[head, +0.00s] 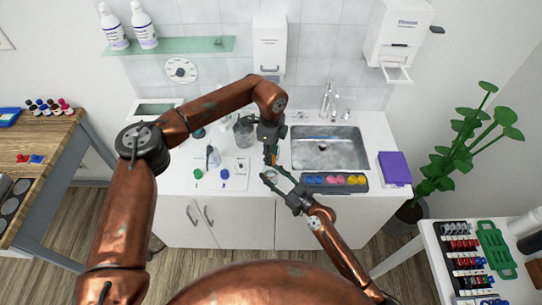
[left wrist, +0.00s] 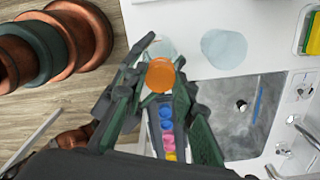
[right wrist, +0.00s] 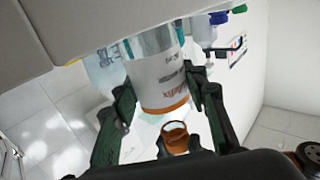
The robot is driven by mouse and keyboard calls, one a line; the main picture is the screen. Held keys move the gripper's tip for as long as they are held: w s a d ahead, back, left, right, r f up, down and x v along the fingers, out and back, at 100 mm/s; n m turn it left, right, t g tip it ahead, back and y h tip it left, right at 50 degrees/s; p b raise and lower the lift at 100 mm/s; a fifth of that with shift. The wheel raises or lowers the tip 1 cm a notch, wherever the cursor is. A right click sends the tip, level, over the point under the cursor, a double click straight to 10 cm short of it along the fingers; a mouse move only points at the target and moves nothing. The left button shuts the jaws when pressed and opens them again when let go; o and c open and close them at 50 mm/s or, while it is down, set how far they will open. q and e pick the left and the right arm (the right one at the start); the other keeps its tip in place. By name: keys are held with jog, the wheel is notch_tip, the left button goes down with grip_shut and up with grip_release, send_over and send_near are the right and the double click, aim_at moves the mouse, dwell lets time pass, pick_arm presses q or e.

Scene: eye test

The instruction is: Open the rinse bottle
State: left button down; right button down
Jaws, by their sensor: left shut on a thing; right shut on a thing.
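My right gripper (head: 273,177) is shut on the rinse bottle (head: 269,175), a clear bottle with a white label and an orange band, also in the right wrist view (right wrist: 160,80). My left gripper (head: 270,154) comes down from above and is shut on an orange cap (left wrist: 160,75). In the right wrist view the cap (right wrist: 175,138) shows its hollow side, with a gap between it and the bottle. That view is upside down, so the cap is above the bottle. The bottle's mouth is not clearly seen.
A sink (head: 328,150) lies to the right, with a tray of coloured pots (head: 334,182) in front. A grey jug (head: 243,132) and a wash bottle (head: 212,157) stand to the left, near a green cap (head: 198,174) and a blue cap (head: 224,174). A purple box (head: 395,168) is far right.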

pick_arm(q)
jog(key=shift+r, duration=0.75)
pick_arm(e)
jog(key=shift+s+f, duration=0.15)
jog(key=shift+f, duration=0.4)
pick_arm(q)
jog(key=shift+r, duration=2)
pick_arm(e)
jog(key=c, duration=1.5)
grip_release()
jog(key=shift+c, duration=0.2)
pick_arm(q)
jog(key=shift+w+f, duration=0.1)
pick_arm(e)
jog(key=o, duration=0.3)
jog(key=shift+r, duration=0.15)
jog(key=shift+o, duration=0.8)
jog(key=shift+r, duration=0.2)
jog(key=shift+w, duration=0.2)
